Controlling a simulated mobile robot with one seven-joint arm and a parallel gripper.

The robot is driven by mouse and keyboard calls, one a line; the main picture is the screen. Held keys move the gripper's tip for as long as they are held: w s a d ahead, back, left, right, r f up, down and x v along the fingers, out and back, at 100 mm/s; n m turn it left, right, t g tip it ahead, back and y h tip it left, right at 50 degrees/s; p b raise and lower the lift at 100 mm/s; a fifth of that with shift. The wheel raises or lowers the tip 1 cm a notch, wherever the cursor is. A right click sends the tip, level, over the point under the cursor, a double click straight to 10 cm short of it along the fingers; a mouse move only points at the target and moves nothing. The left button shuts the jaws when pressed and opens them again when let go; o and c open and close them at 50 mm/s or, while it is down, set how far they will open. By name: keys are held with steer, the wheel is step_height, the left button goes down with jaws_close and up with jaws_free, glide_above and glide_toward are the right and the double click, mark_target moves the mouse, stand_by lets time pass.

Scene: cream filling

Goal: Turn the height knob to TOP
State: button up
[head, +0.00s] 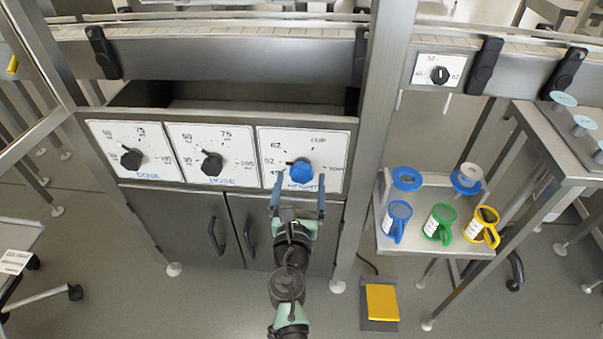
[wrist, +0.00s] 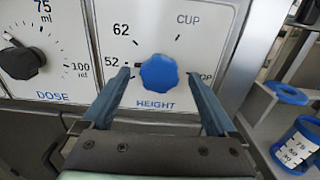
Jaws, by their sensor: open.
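The blue height knob (head: 301,173) sits on the right white dial panel, above the word HEIGHT. Its dark pointer is turned left, toward the 52 mark. In the wrist view the knob (wrist: 159,72) is in the middle, with 52 and 62 to its left, CUP above right and TOP (wrist: 206,77) at right, partly hidden by a finger. My gripper (head: 299,181) is open in front of the panel. In the wrist view its fingertips (wrist: 159,76) are left and right of the knob, with gaps showing. I cannot tell whether they reach around it in depth.
Two DOSE dials with black knobs (head: 131,159) (head: 212,163) are to the left. A small black dial (head: 439,75) is at upper right. A side shelf (head: 380,220) holds coloured jugs. A yellow pedal (head: 382,302) is on the floor. Cabinet doors (head: 180,222) are below.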

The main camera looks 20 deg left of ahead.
mark_target(301, 175)
steer(key=shift+b+x, duration=0.55)
steer(key=shift+x, duration=1.15)
steer(key=shift+c, duration=0.2)
steer(key=c, duration=1.3)
